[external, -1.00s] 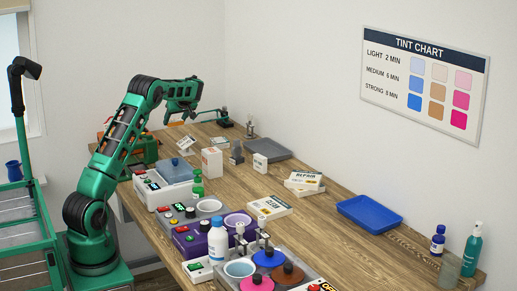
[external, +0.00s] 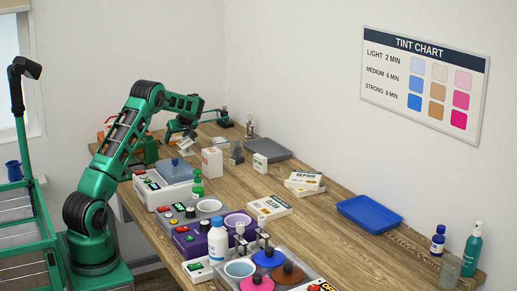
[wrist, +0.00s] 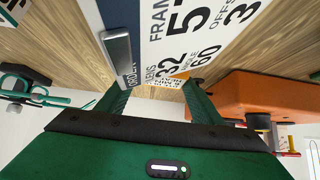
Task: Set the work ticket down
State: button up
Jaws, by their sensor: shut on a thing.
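The work ticket (wrist: 185,40) is a white card with a dark band and large printed figures, among them 57, 32 and 60. A flat grey metal clip (wrist: 118,52) is at its dark band. My gripper (wrist: 152,92) is shut on the ticket's near end; its green fingers stand at either side of it in the wrist view. In the external view my gripper (external: 179,131) points down near the far left of the bench, with the ticket (external: 187,147) small and pale just below it. I cannot tell whether the ticket touches the bench.
The wooden bench (external: 345,240) is crowded at its left. An orange device (wrist: 245,95) is close at right in the wrist view; teal spectacle frames (wrist: 28,85) show at left. A blue tray (external: 350,207) is farther right.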

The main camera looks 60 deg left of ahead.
jog(key=shift+f, duration=0.15)
jog(key=o, duration=1.1)
jog(key=shift+f, duration=0.1)
jog(key=shift+s, duration=0.1)
jog(key=shift+s+f, duration=0.1)
jog(key=shift+d+r, duration=0.1)
jog(key=shift+r, duration=0.25)
jog(key=v, duration=1.2)
jog(key=shift+w, duration=0.2)
